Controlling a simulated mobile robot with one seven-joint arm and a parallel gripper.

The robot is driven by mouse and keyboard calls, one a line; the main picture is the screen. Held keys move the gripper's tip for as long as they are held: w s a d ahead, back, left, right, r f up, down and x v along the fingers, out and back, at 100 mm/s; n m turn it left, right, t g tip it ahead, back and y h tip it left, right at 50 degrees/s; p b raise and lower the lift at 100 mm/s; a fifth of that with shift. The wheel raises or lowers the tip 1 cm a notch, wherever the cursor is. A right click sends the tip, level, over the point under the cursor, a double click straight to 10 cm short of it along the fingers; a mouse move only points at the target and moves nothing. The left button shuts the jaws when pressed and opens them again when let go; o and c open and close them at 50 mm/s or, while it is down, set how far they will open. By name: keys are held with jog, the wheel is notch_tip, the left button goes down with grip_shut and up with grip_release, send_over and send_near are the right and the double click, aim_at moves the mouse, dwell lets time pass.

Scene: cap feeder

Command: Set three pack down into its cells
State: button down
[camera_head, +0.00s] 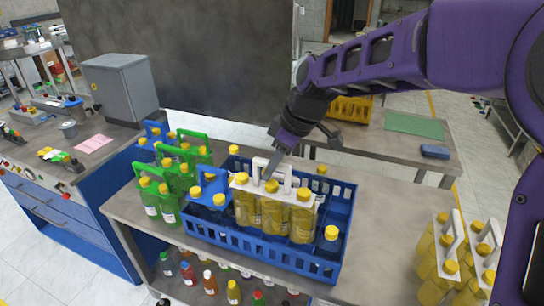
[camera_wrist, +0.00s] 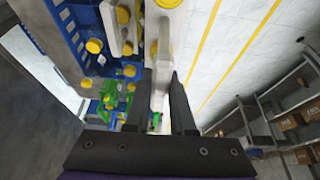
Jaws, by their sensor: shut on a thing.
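The three pack (camera_head: 272,210) is a white carrier with yellow bottles and yellow caps, roughly upright. My gripper (camera_head: 271,170) is shut on its white handle. In the wrist view the handle (camera_wrist: 160,75) lies between the two fingers. The pack is over the blue crate (camera_head: 345,212), its bottle bottoms near the height of the front rim. I cannot tell whether they are inside the cells. The cells under the pack are hidden. A blue-handled pack (camera_head: 210,187) stands at the crate's left end. A dark blue bottle (camera_head: 328,243) stands at its right front.
Green-handled packs (camera_head: 165,195) stand left of the crate. White-handled packs of yellow bottles (camera_head: 455,258) stand at the right. More yellow caps (camera_head: 322,170) show at the crate's back. Table between crate and right packs is clear. Loose bottles (camera_head: 210,280) sit below the tabletop.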

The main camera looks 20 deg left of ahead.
aim_at(274, 190)
jog(key=shift+f+b, duration=2.55)
jog(key=shift+f, duration=1.65)
jog(key=shift+f+b, duration=0.4)
jog(key=shift+f, duration=0.2)
jog(key=c, duration=0.7)
grip_release()
jog(key=shift+f, duration=0.15)
jog(key=p+v, duration=0.2)
jog(key=v, duration=1.5)
jog(key=shift+d+r, duration=0.15)
jog(key=shift+r, duration=0.1)
